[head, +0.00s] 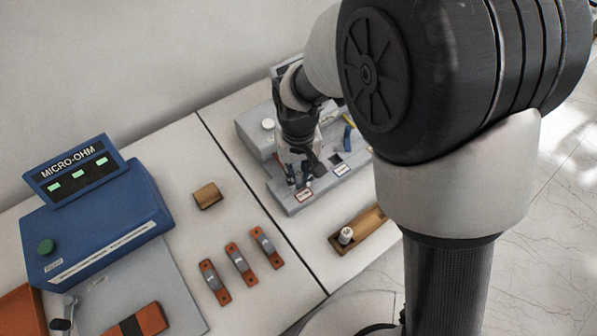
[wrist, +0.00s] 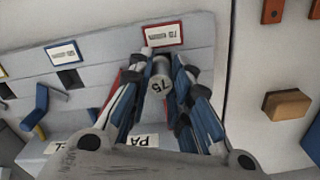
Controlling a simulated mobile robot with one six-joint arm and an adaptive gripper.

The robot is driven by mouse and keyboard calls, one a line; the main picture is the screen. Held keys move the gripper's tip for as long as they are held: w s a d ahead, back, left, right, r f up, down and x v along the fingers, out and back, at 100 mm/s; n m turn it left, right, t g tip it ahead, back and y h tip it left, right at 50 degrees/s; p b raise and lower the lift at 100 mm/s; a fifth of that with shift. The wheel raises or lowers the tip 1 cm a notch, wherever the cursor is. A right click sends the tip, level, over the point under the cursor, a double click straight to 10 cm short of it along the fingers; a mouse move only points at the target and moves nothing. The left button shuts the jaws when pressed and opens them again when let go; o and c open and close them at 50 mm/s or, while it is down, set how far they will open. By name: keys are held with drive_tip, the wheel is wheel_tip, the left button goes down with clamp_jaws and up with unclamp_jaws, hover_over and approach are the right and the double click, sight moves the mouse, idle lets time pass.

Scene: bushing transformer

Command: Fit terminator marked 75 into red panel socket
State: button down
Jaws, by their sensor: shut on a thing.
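The terminator marked 75 (wrist: 161,84), a grey cylinder, is held between the fingertips of my gripper (wrist: 160,78), its numbered end facing the wrist camera. In the wrist view it is just below the red-framed label (wrist: 163,34) on the grey panel (wrist: 110,45). The red panel socket is mostly hidden behind the terminator and fingers, so I cannot tell whether the terminator is inside it. In the head view my gripper (head: 299,178) is low over the panel unit by the red-framed label (head: 303,197); the terminator is not clear there.
A blue-framed label (head: 341,170) marks the neighbouring dark socket (wrist: 68,78). A wooden tray (head: 373,220) with a white cylinder (head: 345,236) stands in front. A brown block (head: 208,195), three orange bars (head: 240,264) and a blue micro-ohm meter (head: 95,230) are to the left.

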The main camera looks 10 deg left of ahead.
sight(299, 173)
drive_tip(key=c, duration=1.5)
unclamp_jaws()
wheel_tip(299, 173, up, 12)
drive_tip(key=p, duration=0.4)
drive_tip(key=shift+r, duration=0.15)
drive_tip(key=s+d+r+m+t, duration=0.1)
drive_tip(key=s+d+r+m, duration=0.1)
drive_tip(key=d+r, duration=0.6)
drive_tip(key=s+d+r+m+t, duration=0.1)
drive_tip(key=s+d, duration=0.3)
drive_tip(key=d, duration=0.1)
drive_tip(key=s+d+r+m+t, duration=0.1)
drive_tip(key=s+d, duration=0.3)
drive_tip(key=d, duration=0.1)
drive_tip(key=s+d+r+m+t, duration=0.1)
drive_tip(key=s+d, duration=0.3)
drive_tip(key=d, duration=0.1)
drive_tip(key=shift+s+d+r+t, duration=0.3)
drive_tip(key=shift+s+d+r, duration=0.05)
drive_tip(key=shift+s+d, duration=0.05)
